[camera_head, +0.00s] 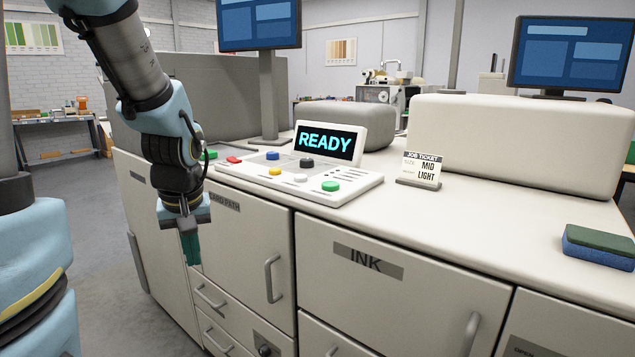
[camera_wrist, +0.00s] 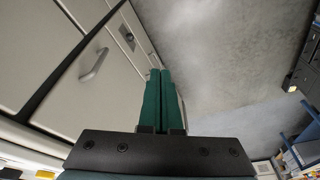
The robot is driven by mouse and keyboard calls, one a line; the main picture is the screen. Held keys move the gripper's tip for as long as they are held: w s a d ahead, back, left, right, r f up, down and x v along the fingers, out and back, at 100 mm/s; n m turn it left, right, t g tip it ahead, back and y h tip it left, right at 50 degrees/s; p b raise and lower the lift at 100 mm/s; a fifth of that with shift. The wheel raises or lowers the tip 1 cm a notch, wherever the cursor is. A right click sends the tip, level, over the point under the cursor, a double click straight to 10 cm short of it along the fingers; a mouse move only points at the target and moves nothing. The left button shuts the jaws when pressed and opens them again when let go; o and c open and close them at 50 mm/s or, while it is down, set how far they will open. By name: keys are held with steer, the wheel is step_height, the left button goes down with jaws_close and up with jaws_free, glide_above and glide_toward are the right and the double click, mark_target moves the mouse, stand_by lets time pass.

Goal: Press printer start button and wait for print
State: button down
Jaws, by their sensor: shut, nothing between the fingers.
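The printer (camera_head: 450,235) is a long pale machine with a control panel (camera_head: 345,193) on its top. A small screen (camera_head: 325,142) on the panel reads READY. The panel carries several coloured buttons, among them a green button (camera_head: 330,186) near its front right corner; which one is the start button is not labelled legibly. My gripper (camera_head: 190,250) hangs pointing down in front of the printer's left part, below the panel's height and apart from it. In the wrist view, its green fingers (camera_wrist: 160,100) are together and empty, with cabinet fronts to the left and floor beyond.
A job ticket (camera_head: 421,169) reading MID LIGHT stands right of the panel. A green and blue block (camera_head: 598,246) lies at the right edge of the printer top. A monitor (camera_head: 259,24) on a post rises behind the panel. Handles (camera_head: 271,278) stick out of the front.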

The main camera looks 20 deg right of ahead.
steer(key=w+d+r+n+t+p, duration=0.1)
steer(key=w+d+r+t, duration=0.1)
steer(key=w+d+r, duration=0.3)
step_height(320, 180, up, 16)
steer(key=n+t+h+p, duration=0.3)
steer(key=n+t+p, duration=0.1)
glide_above(332, 185)
steer(key=shift+s+f, duration=0.1)
steer(key=shift+f, duration=0.2)
step_height(332, 185, down, 7)
steer(key=b, duration=0.4)
steer(key=shift+b, duration=0.3)
steer(key=f+b, duration=0.1)
steer(key=b, duration=0.1)
steer(key=shift+f+b, duration=0.25)
steer(key=shift+b, duration=0.05)
